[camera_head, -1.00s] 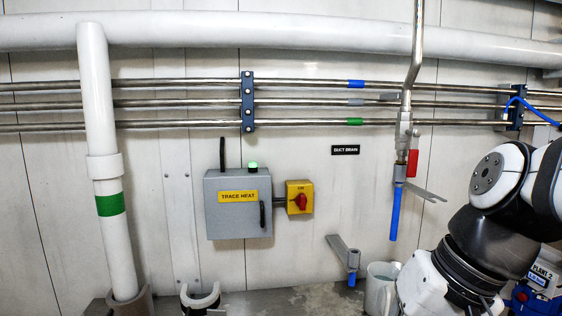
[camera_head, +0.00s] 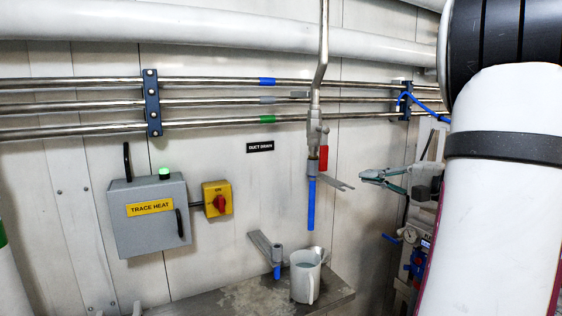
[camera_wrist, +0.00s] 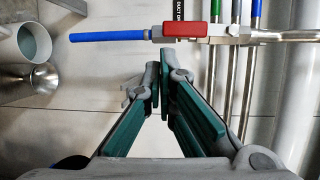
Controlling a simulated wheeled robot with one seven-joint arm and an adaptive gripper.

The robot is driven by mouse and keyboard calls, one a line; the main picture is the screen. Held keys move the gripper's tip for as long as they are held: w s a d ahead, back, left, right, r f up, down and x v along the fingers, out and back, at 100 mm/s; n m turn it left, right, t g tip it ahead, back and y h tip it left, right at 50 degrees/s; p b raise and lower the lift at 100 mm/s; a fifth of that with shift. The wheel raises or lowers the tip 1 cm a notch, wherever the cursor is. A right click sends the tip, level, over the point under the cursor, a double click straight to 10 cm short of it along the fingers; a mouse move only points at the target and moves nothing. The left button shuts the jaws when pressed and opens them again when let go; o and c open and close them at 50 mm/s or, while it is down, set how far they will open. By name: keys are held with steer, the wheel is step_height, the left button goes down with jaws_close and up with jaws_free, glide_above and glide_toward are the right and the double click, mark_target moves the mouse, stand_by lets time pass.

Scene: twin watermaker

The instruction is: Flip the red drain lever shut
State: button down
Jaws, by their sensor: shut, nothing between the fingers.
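A blue tube (camera_head: 311,203) hangs beneath the valve. My gripper (camera_head: 364,177) is to the right of the lever and slightly lower, shut and empty, its tips apart from it. In the wrist view the red lever (camera_wrist: 188,30) lies just beyond my fingertips (camera_wrist: 161,65), with the blue tube (camera_wrist: 107,36) to its left.
A grey bracket (camera_head: 330,184) juts out beside the tube. A jug (camera_head: 304,283) stands on the ledge (camera_head: 235,297) below. Horizontal pipes (camera_head: 220,102) run behind the drain pipe. The trace heat box (camera_head: 150,215) and yellow switch (camera_head: 217,200) are at left.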

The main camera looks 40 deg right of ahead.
mark_target(324, 149)
steer(key=d, duration=0.1)
steer(key=s+d+h, duration=0.1)
steer(key=d, duration=0.1)
steer(key=s+d+m+t+h, duration=0.1)
steer(key=shift+s+d+r, duration=0.1)
steer(key=shift+d+r, duration=0.15)
steer(key=shift+r, duration=0.1)
steer(key=w+a+p, duration=0.3)
steer(key=w+a, duration=0.1)
steer(key=w, duration=0.7)
steer(key=shift+a+r, duration=0.1)
